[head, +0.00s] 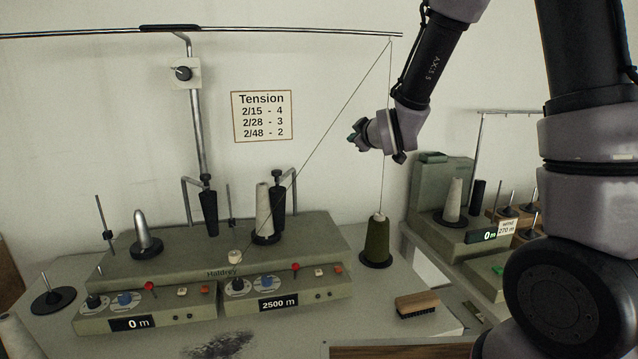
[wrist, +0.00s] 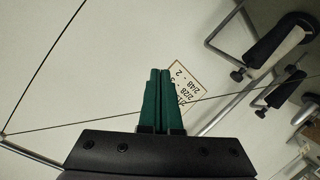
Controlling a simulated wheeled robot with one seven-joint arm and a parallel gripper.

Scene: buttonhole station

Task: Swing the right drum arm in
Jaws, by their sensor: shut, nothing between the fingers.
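The right drum arm (head: 277,181) is a bent metal tube with a dark tapered drum, on the grey winder (head: 215,252). Its drum stands close beside the white cone (head: 263,208), partly hidden; whether they touch I cannot tell. The left drum arm (head: 208,212) stands behind the bare metal cone holder (head: 146,231). My gripper (head: 352,138) is in the air, above and right of the right drum arm, apart from it. In the wrist view its green fingers (wrist: 160,82) are together and empty. Two dark drums show there, a near one (wrist: 277,42) and a farther one (wrist: 285,91).
A thread (head: 340,104) slants from the overhead rod (head: 300,31) to the winder; another drops to the green yarn cone (head: 376,243). The thread also crosses the wrist view (wrist: 90,122). A brush (head: 417,304) lies at the front right. A second machine (head: 443,180) stands right.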

